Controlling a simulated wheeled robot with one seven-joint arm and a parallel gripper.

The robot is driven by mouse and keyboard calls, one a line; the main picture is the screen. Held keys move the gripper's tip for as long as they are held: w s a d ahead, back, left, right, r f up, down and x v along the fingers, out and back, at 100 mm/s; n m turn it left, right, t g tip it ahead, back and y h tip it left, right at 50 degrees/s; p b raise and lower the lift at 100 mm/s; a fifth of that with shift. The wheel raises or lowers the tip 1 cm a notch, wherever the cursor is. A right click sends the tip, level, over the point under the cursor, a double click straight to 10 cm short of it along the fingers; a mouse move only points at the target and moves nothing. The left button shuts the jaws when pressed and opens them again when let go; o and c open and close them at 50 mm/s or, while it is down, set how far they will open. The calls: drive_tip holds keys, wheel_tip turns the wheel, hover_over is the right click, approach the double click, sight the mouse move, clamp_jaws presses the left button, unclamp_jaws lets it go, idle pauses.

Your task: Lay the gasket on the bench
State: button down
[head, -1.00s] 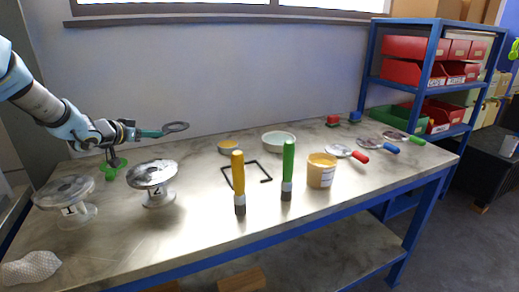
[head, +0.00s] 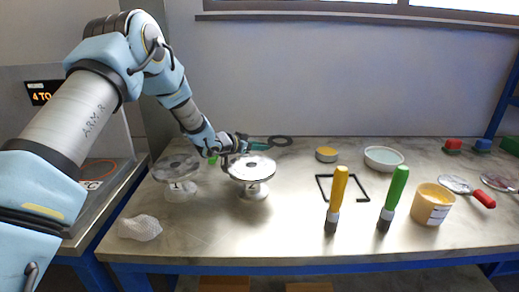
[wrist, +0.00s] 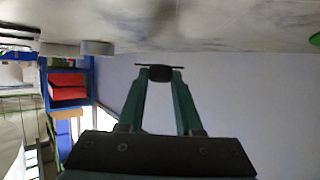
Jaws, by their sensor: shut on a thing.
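The gasket is a thin dark ring (head: 281,141) at the far side of the bench (head: 290,215) in the head view. My gripper (head: 261,146) is shut on its near-left edge and holds it out roughly flat, apparently above the bench. In the wrist view my gripper (wrist: 160,75) has its green fingers closed on a dark block, with the gasket (wrist: 142,66) showing as a thin edge-on line. Flanged vessel 2 (head: 252,168) stands just below and in front of the wrist, and vessel 1 (head: 177,167) stands to its left.
A black square outline (head: 322,190) lies on the bench right of vessel 2. Yellow (head: 338,190) and green (head: 396,190) brushes stand in front of it. A small yellow-topped tin (head: 326,154) and a pale bowl (head: 383,158) stand behind. Bubble wrap (head: 140,228) lies front left. The front middle is clear.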

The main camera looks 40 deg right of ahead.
drive_tip(key=shift+f, duration=0.85)
drive_tip(key=shift+f+b, duration=0.35)
drive_tip(key=shift+f, duration=0.3)
drive_tip(key=c, duration=0.6)
unclamp_jaws()
drive_tip(key=shift+a+f, duration=0.15)
